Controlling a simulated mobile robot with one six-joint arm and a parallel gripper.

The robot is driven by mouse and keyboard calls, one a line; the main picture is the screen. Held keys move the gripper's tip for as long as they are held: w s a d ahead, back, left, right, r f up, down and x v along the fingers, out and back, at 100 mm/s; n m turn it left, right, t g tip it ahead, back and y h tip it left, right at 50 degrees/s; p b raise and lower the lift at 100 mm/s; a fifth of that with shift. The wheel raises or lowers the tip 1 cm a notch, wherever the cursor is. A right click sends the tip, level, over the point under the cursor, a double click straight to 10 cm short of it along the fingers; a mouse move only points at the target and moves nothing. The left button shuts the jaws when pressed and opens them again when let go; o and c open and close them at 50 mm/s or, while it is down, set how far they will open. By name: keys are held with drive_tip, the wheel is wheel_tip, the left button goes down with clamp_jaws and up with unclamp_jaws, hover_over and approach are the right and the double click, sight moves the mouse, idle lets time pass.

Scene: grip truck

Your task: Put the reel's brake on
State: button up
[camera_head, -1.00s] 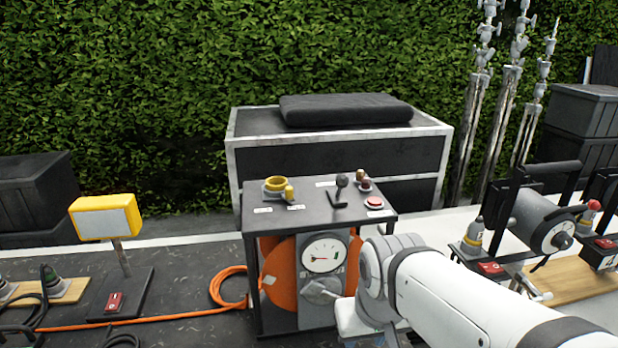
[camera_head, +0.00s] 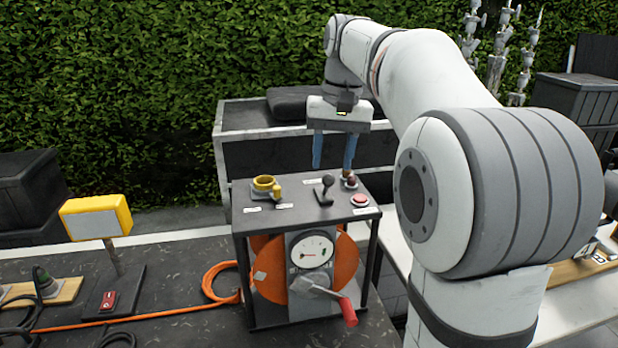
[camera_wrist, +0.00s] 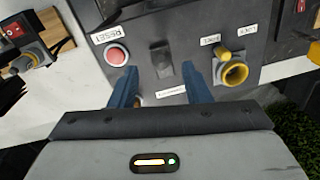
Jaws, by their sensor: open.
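The reel is an orange drum (camera_head: 267,275) in a dark frame, with a grey front plate, a dial (camera_head: 312,249) and a crank with a red handle (camera_head: 348,311). On its top panel (camera_head: 240,192) stands a black lever (camera_head: 325,191), also seen in the wrist view (camera_wrist: 160,58). I cannot read the lever's label. A yellow ring with a small yellow handle (camera_head: 264,184) is left of it. My gripper (camera_head: 332,168) is open and empty, pointing down above the panel. In the wrist view the lever shows between the fingertips (camera_wrist: 158,68), apparently untouched.
A red button (camera_head: 360,199), labelled RESET in the wrist view (camera_wrist: 117,55), and a small dark red knob (camera_head: 350,181) sit close right of the lever. A yellow lamp (camera_head: 97,217) stands left. A large black case (camera_head: 262,152) is behind.

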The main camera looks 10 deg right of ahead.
sight(327, 184)
drive_tip(key=shift+w+r, duration=0.3)
drive_tip(key=shift+w, duration=0.05)
drive_tip(key=shift+w+f, duration=0.1)
drive_tip(key=shift+f, duration=0.05)
drive_tip(key=f, duration=0.7)
drive_tip(key=shift+a+f, duration=0.1)
drive_tip(key=shift+a, duration=0.25)
clamp_jaws()
